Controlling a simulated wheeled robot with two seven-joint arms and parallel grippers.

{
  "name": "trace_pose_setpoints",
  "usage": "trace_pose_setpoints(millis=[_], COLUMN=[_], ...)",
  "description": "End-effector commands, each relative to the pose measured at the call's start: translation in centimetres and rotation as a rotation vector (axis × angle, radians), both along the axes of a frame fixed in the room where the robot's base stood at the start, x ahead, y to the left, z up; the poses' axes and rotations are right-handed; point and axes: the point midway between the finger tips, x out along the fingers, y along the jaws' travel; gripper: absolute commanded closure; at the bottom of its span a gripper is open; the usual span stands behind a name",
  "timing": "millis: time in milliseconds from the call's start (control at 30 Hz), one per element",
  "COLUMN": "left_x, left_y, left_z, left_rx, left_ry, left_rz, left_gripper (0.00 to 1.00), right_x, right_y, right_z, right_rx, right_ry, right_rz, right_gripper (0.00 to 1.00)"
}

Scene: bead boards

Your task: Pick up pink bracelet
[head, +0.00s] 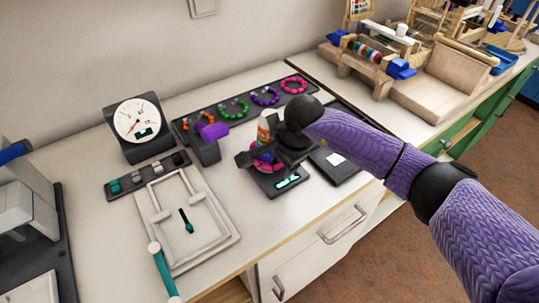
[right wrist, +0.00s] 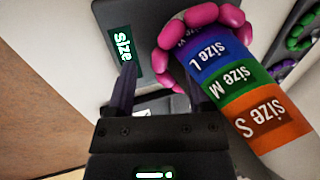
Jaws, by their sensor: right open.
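A pink bracelet of fat beads circles the lower part of a sizing cone in the right wrist view (right wrist: 203,14). The cone (right wrist: 250,95) has blue, green and orange size bands. In the head view the cone (head: 266,127) stands on a small black base with a lit display, and the bracelet (head: 262,165) shows low on it, partly hidden by my gripper. My right gripper (right wrist: 160,78) is open beside the cone, with the bracelet's near beads between its fingers, close to the right one. Another pink bracelet (head: 294,85) lies on the black bead board. My left gripper is out of view.
The bead board (head: 180,122) also holds orange, green and purple bracelets. A dial gauge (head: 137,122), a purple-topped black device (head: 212,132) and a white framed tray (head: 232,238) stand left of my gripper. A wooden loom (head: 375,55) stands at the back right.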

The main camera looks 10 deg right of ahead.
Motion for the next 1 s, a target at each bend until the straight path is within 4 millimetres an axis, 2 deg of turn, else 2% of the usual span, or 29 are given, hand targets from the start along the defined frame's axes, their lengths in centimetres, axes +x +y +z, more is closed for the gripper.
trace_pose_setpoints(millis=[167, 400, 467, 500, 867, 1000], left_x=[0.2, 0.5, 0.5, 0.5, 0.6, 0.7], left_y=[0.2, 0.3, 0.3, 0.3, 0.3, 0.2], left_z=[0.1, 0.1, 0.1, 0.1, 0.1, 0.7], left_rx=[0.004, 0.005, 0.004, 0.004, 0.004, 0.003], left_ry=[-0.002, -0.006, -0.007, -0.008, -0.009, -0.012], left_rz=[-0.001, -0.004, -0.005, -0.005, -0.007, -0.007], left_gripper=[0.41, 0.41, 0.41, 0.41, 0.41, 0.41], right_x=[0.0, 0.0, 0.0, 0.0, 0.0, 0.1], right_y=[0.0, 0.0, 0.0, 0.0, 0.1, 0.1], right_z=[0.1, 0.1, 0.1, 0.1, 0.3, 1.9], right_rx=[0.001, 0.002, 0.002, 0.002, 0.002, 0.002], right_ry=[-0.001, -0.001, -0.001, -0.001, -0.001, -0.005], right_rz=[0.000, 0.000, 0.000, 0.000, 0.000, 0.001], right_gripper=[0.33, 0.84, 0.97, 1.00, 1.00, 1.00])
